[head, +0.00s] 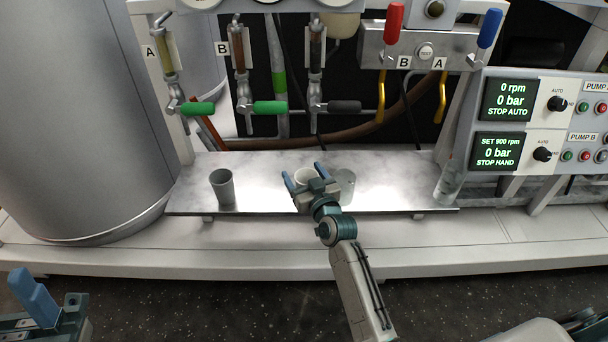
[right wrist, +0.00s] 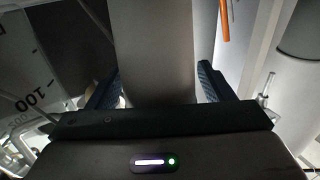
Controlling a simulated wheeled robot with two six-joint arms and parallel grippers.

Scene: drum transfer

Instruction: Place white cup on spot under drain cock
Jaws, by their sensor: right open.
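The white cup (head: 303,174) stands on the metal shelf (head: 400,193), mostly hidden behind my right gripper. My right gripper (head: 305,175) is open, its two blue fingers on either side of the cup; I cannot tell if they touch it. Its fingers (right wrist: 160,85) also show apart in the right wrist view, with a broad grey surface between them that I cannot identify. Three drain cocks hang above the shelf: a left one with a green handle (head: 198,108), a middle green one (head: 270,107) and a black one (head: 345,107). My left gripper (head: 40,300) is partly in view at the lower left.
A grey cup (head: 222,188) stands left of the white cup. A clear cup (head: 346,184) stands close on its right. A clear container (head: 449,182) is at the shelf's right end. A large drum (head: 80,120) fills the left. The shelf is bare between the grey and white cups.

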